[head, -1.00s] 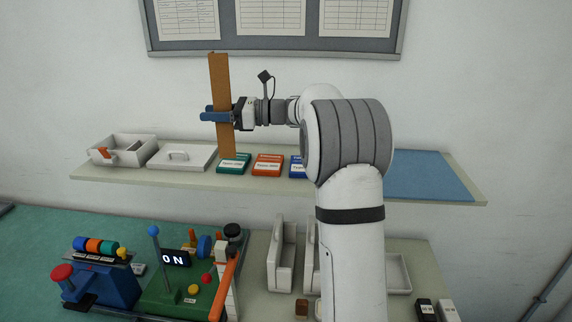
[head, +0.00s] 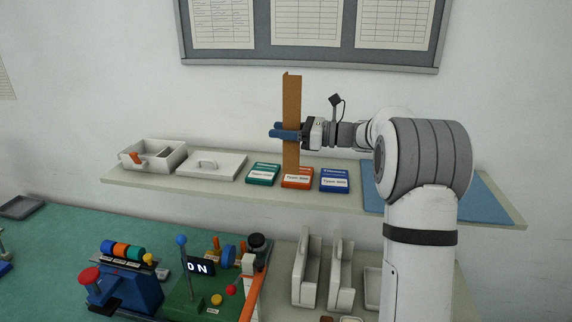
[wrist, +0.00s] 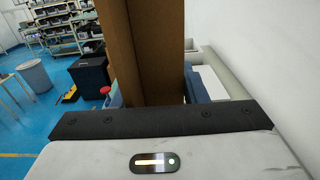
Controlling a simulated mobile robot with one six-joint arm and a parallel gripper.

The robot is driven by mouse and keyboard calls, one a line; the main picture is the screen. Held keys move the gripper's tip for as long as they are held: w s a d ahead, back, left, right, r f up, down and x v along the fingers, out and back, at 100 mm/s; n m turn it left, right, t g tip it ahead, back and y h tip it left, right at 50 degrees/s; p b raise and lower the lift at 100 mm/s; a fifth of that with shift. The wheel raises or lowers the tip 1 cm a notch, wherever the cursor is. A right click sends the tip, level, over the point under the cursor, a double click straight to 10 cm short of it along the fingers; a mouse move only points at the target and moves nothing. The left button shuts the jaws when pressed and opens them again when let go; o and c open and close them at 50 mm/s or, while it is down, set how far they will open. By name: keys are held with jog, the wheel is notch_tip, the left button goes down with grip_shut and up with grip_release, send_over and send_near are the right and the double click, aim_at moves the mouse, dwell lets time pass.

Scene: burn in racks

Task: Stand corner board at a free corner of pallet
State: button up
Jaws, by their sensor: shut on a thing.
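The corner board (head: 292,110) is a tall brown angled strip, held upright in the head view in front of the wall shelf. My gripper (head: 285,132) is shut on it, with its blue fingers around the board near mid-height. The board's lower end overlaps the orange box in the picture; I cannot tell its exact height over the shelf. In the wrist view the board (wrist: 148,50) rises large and close in front of the camera, and the fingertips are mostly hidden. I see no pallet in these frames.
The shelf (head: 225,192) carries a white bin (head: 165,157), a lidded white tray (head: 212,166), a teal box (head: 263,174), an orange box (head: 297,178), a blue box (head: 335,180) and a blue mat (head: 482,200). Below are a green fixture (head: 195,297) and white holders (head: 341,275).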

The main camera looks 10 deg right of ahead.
notch_tip(320, 180, down, 7)
jog(key=p, duration=0.1)
jog(key=shift+p, duration=0.35)
jog(key=shift+f, duration=0.1)
jog(key=shift+f, duration=0.2)
jog(key=o, duration=1.1)
jog(key=shift+r, duration=0.1)
